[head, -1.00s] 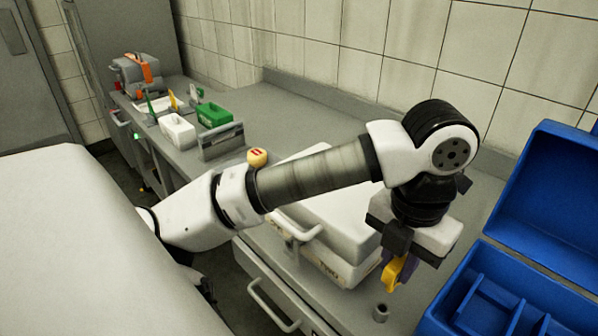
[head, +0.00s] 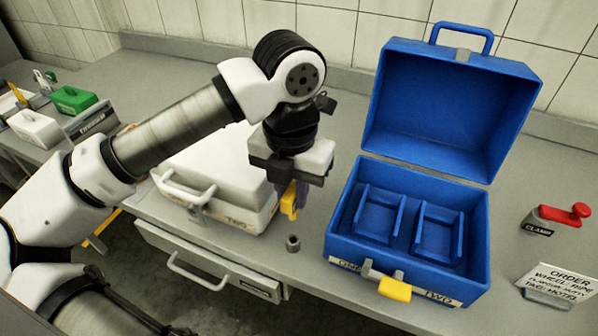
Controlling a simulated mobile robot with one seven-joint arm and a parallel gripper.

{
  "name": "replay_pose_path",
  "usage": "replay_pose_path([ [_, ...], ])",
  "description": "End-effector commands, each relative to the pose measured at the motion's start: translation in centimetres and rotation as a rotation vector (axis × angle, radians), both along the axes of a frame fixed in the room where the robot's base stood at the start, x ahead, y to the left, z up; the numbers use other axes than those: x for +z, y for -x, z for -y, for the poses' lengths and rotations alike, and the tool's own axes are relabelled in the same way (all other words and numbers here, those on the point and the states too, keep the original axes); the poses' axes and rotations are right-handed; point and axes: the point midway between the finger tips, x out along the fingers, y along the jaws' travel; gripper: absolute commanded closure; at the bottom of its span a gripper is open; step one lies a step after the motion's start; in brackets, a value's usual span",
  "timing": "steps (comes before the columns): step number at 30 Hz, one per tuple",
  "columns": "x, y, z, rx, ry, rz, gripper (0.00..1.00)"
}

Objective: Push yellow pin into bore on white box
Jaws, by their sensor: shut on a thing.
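My gripper (head: 284,190) points down above the counter, just right of the white box, with dark purple fingers. It is shut on a yellow pin (head: 289,205), which hangs below the fingers, apart from the counter. The white box (head: 222,170) is closed, with a handle and a grey latch on its front and a label reading "TWO". The arm hides part of its lid and back. I cannot make out the bore on it clearly.
A small grey hollow cylinder (head: 293,243) stands on the counter below my gripper. An open blue box (head: 340,225) with two empty cradles and a yellow piece (head: 395,289) at its front stands right. A red clamp (head: 565,214) and order sign (head: 560,283) are far right.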

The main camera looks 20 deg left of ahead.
Motion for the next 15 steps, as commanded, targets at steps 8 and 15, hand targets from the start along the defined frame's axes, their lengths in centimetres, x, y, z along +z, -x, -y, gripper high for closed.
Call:
replay_pose_path([
  [8,0.10,-0.01,-0.01,0.000,0.000,0.001,1.00],
  [15,-0.57,0.00,0.00,0.001,0.000,0.000,1.00],
])
